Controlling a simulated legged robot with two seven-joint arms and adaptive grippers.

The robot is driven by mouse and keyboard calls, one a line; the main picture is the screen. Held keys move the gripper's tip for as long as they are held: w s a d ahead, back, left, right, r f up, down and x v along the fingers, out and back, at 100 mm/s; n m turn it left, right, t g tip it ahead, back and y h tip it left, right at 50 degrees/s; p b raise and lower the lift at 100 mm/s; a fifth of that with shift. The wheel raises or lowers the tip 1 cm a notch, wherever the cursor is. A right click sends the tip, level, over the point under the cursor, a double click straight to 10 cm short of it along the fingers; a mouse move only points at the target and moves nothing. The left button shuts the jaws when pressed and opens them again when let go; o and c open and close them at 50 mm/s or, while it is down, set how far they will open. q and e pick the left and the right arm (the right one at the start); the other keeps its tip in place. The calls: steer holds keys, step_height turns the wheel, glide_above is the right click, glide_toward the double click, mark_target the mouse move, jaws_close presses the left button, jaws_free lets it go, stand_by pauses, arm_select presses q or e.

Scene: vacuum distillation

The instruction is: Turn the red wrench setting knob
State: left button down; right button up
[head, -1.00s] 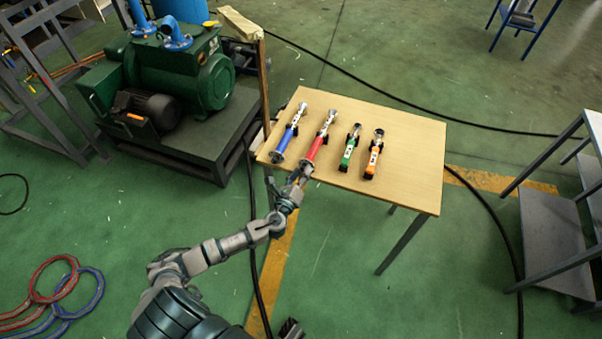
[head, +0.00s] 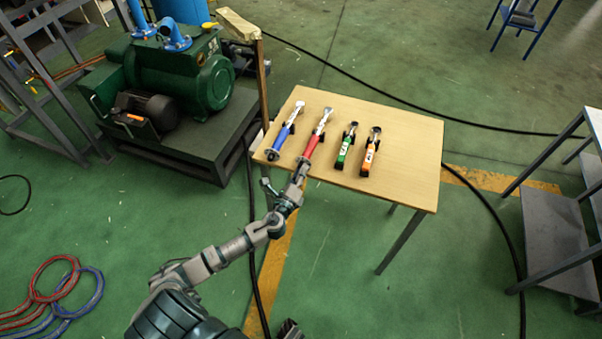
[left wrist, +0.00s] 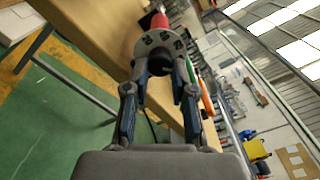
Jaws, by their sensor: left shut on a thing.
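The red wrench (head: 316,136) lies on the wooden table, second from the left in a row of wrenches, its lower end toward my arm. My left gripper (head: 303,166) is at that lower end, by the table's near edge. In the left wrist view, the red handle (left wrist: 159,20) leads to a round grey collar with dark markings and the setting knob (left wrist: 158,64) at its end. The fingers of my left gripper (left wrist: 160,72) are closed on either side of the knob. The fingers partly cover the knob.
A blue wrench (head: 285,135) lies close on the left, a green one (head: 345,150) and an orange one (head: 369,155) on the right. The table (head: 410,160) is bare at its right side. A green pump (head: 185,75) stands at the left.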

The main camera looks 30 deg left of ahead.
arm_select(q)
steer(key=shift+w+d+r, duration=0.15)
steer(key=shift+d+r, duration=0.05)
steer(key=shift+r, duration=0.1)
steer(key=c, duration=1.2)
jaws_free()
steer(key=shift+c, duration=0.2)
steer(key=shift+o, duration=1.4)
steer(key=shift+a+f, duration=0.3)
steer(key=shift+a, duration=0.05)
steer(key=shift+d, duration=0.3)
